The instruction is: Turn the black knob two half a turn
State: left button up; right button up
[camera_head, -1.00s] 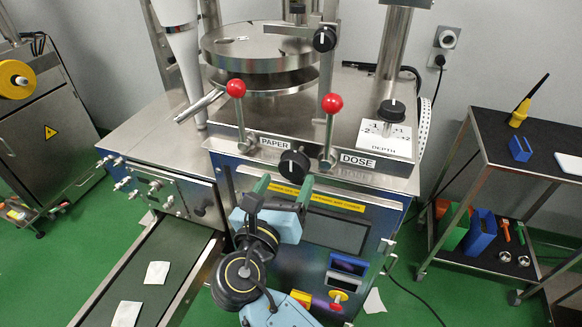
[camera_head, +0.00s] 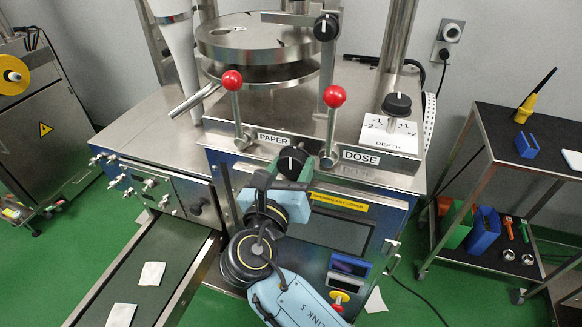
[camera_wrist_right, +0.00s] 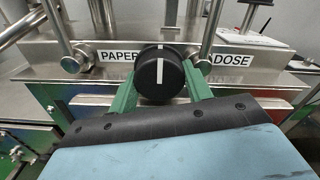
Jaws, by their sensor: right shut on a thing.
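A black knob (camera_head: 291,161) with a white line sits on the front of the steel machine, between the PAPER label (camera_head: 273,138) and the DOSE label (camera_head: 361,158). In the right wrist view the same knob (camera_wrist_right: 160,74) is in the centre, its white line near upright. My right gripper (camera_head: 288,170) has its green fingers on either side of this knob, shut on it; the fingers (camera_wrist_right: 161,78) also show in the right wrist view. Two more black knobs show: one on the upper clamp (camera_head: 326,27) and one above the DEPTH plate (camera_head: 397,105). My left gripper is not in view.
Two red-balled levers (camera_head: 232,81) (camera_head: 335,96) rise close beside the knob. A screen (camera_head: 335,232) and a yellow-based red button (camera_head: 337,297) are below. A conveyor (camera_head: 140,272) with paper packets lies at left, and a black cart (camera_head: 530,145) stands at right.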

jog(key=shift+m+p, duration=0.95)
jog(key=shift+m, duration=0.35)
jog(key=shift+m+p, duration=0.3)
jog(key=shift+m, duration=1.8)
jog(key=o, duration=1)
jog(key=shift+a, duration=0.1)
